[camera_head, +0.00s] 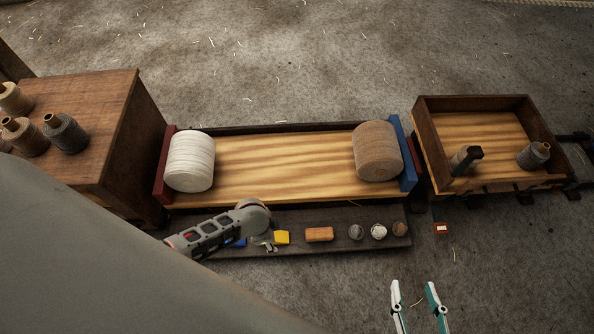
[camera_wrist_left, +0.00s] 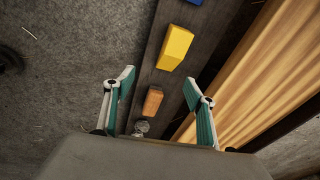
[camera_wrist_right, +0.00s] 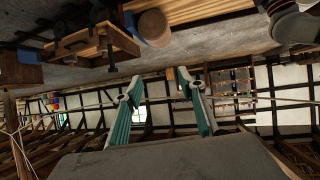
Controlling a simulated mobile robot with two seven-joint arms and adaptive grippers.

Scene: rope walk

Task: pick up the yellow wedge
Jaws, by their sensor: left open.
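The yellow wedge (camera_head: 282,237) lies on the dark low shelf in front of the long wooden bench, between a blue block and an orange block. In the left wrist view the wedge (camera_wrist_left: 175,47) shows beyond the fingertips, toward the top. My left gripper (camera_wrist_left: 158,77) is open, with nothing between its fingers. In the head view the left wrist hangs just left of the wedge and partly covers the blue block. My right gripper (camera_head: 418,284) is open and empty over the floor at the bottom; it shows open in the right wrist view (camera_wrist_right: 159,78) too.
The orange block (camera_head: 319,234) lies right of the wedge, followed by several small balls (camera_head: 378,231). The blue block (camera_head: 238,242) is at left. Behind are a white spool (camera_head: 190,162) and a brown spool (camera_head: 377,151). A small red block (camera_head: 440,229) lies off the shelf's right end.

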